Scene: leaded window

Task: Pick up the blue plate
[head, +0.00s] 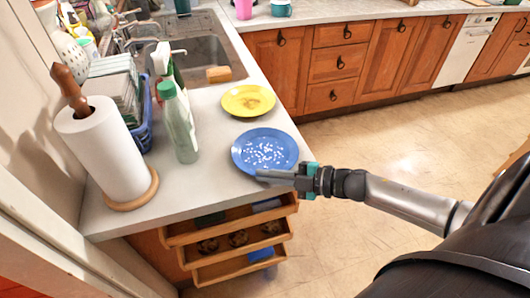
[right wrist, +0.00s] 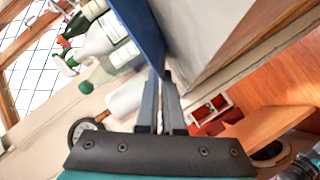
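The blue plate (head: 276,141) with white specks lies at the counter's front corner in the head view. My right gripper (head: 272,176) reaches in from the right at the plate's near rim. In the right wrist view the plate (right wrist: 143,32) shows nearly edge-on, its rim running in between the fingertips (right wrist: 161,76). The two fingers are close together with a narrow gap, and look shut on the rim. The exact contact is small and partly hidden. My left gripper is in neither view.
A yellow plate (head: 247,101) lies just behind. A green bottle (head: 180,125) and paper roll (head: 106,152) stand to the left. Open drawers (head: 237,268) stick out below the counter (head: 205,189). The sink (head: 193,62) is at the back; floor on the right is clear.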

